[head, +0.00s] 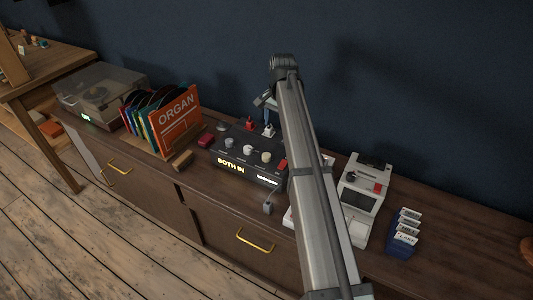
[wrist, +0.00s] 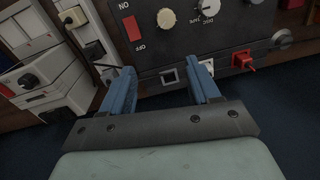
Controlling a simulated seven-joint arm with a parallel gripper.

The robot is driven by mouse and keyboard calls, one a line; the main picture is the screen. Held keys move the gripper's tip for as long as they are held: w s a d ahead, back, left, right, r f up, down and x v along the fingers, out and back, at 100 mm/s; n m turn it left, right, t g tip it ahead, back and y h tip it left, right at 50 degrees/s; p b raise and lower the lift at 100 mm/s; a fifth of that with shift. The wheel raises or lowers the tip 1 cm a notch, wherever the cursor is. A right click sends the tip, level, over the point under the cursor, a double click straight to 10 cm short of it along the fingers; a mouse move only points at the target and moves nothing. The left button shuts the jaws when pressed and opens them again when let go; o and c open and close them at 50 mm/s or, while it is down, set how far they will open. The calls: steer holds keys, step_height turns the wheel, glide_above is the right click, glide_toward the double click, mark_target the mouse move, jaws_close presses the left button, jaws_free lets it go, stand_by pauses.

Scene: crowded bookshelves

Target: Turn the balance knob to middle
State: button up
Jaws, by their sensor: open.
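A black box (head: 247,155) lit with "BOTH IN" stands on the cabinet, with a row of knobs on its top: a left knob (head: 229,143), a middle knob (head: 247,150) and a right knob (head: 266,157). I cannot read which one is the balance knob. In the wrist view the cream knob (wrist: 166,18) and the white knob (wrist: 208,8) with dial marks show near the top edge. My gripper (wrist: 165,74) is open and empty, its blue fingers at the box's back edge by the sockets, apart from the knobs. My arm hides the box's right side in the head view.
A red plug (wrist: 242,60) sits at the back of the box near the right finger. A red switch (wrist: 131,28) is beside the cream knob. Records (head: 172,122) stand left, a white device (head: 362,190) right. The blue wall is close behind.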

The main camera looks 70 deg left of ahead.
mark_target(266, 155)
steer(key=shift+m, duration=0.3)
steer(key=s+f, duration=0.1)
steer(key=f, duration=0.3)
steer(key=s+f, duration=0.1)
steer(key=f, duration=0.4)
steer(key=s+f, duration=0.1)
steer(key=f, duration=0.3)
steer(key=shift+s+a+f, duration=0.1)
steer(key=shift+s+f, duration=0.2)
steer(key=shift+c, duration=0.2)
steer(key=c, duration=1)
steer(key=shift+n, duration=0.4)
steer(key=n, duration=0.4)
steer(key=shift+n, duration=0.3)
steer(key=n, duration=0.4)
steer(key=shift+n, duration=0.4)
